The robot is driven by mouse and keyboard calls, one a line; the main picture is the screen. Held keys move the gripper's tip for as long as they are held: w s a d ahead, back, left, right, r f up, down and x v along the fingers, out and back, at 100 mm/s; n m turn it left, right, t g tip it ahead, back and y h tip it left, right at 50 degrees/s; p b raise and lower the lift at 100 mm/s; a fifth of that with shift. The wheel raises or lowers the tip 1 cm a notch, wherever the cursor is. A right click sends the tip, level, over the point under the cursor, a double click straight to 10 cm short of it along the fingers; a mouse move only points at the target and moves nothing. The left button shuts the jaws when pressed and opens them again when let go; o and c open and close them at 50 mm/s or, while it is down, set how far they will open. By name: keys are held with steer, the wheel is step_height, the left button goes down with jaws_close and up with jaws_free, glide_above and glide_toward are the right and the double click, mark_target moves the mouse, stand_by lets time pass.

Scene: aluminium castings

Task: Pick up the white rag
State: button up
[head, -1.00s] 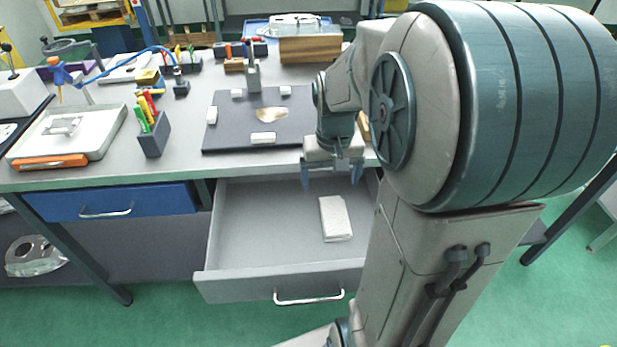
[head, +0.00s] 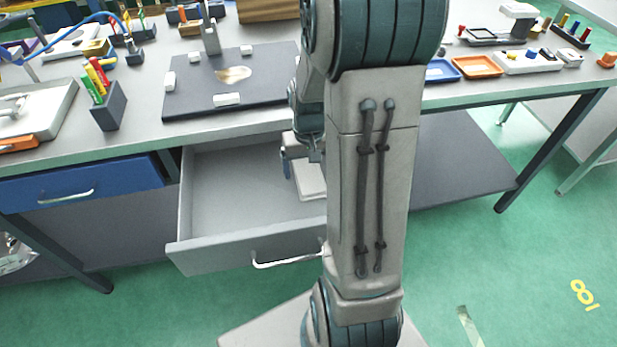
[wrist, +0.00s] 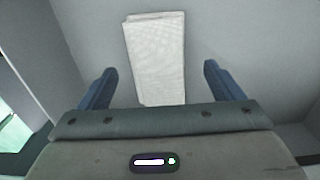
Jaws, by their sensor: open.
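The white rag (wrist: 155,58) is a folded, rectangular cloth lying flat on the floor of the open grey drawer (head: 225,190). In the wrist view it lies ahead of and between the two blue fingers. In the head view only part of the rag (head: 309,181) shows, since my arm hides the rest. My gripper (wrist: 157,85) is open and empty, with its fingers on either side of the near part of the rag and apart from it. In the head view my gripper (head: 300,175) is inside the drawer area, partly hidden by my arm. Its exact height above the rag is unclear.
The drawer's front wall and handle (head: 290,260) stand nearest me, and the bench edge lies just above the open drawer. A dark plate (head: 200,95) and a tool holder (head: 108,108) stand on the bench. A closed blue drawer (head: 90,190) is at left.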

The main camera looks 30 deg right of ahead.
mark_target(310, 178)
step_height(310, 178, down, 4)
steer(key=shift+d+r, duration=0.1)
steer(key=c, duration=1.1)
steer(key=shift+o, duration=0.2)
steer(key=shift+r, duration=0.1)
steer(key=shift+a+r, duration=0.2)
steer(key=shift+r, duration=0.2)
step_height(310, 178, up, 7)
steer(key=shift+w+a+f+p, duration=0.1)
steer(key=shift+a+f+p, duration=0.1)
steer(key=shift+p, duration=0.3)
steer(key=w+a, duration=0.2)
steer(key=a, duration=0.7)
steer(key=w+a, duration=0.3)
steer(key=a, duration=0.6)
steer(key=shift+w+a+f, duration=0.15)
steer(key=shift+a+f, duration=0.1)
